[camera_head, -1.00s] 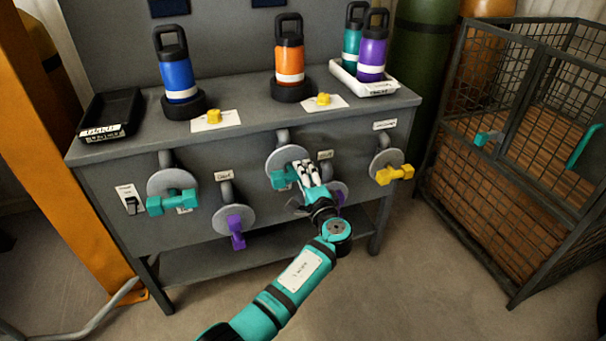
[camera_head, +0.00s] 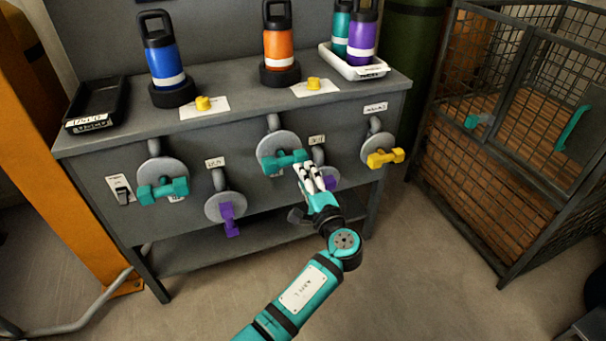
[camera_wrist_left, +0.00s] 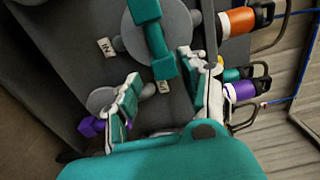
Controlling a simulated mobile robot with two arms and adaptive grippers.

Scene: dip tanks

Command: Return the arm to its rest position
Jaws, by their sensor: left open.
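My left arm (camera_head: 303,290) reaches in from the bottom of the head view to the front of the grey bench. My left gripper (camera_head: 308,175) is open and empty, just below and right of a teal valve handle (camera_head: 285,160). In the left wrist view, the two fingers (camera_wrist_left: 160,88) are spread apart, and the teal handle (camera_wrist_left: 153,40) shows beyond them. I cannot tell whether a finger touches it. A purple handle (camera_head: 331,183) is partly hidden behind the gripper. My right gripper does not show.
The bench (camera_head: 230,117) carries a blue bottle (camera_head: 163,58), an orange bottle (camera_head: 278,45), a black tray (camera_head: 97,104) and a white tray (camera_head: 372,70) with two bottles. A yellow handle (camera_head: 385,158) is to the right. A mesh cage (camera_head: 520,130) stands farther right. Floor in front is clear.

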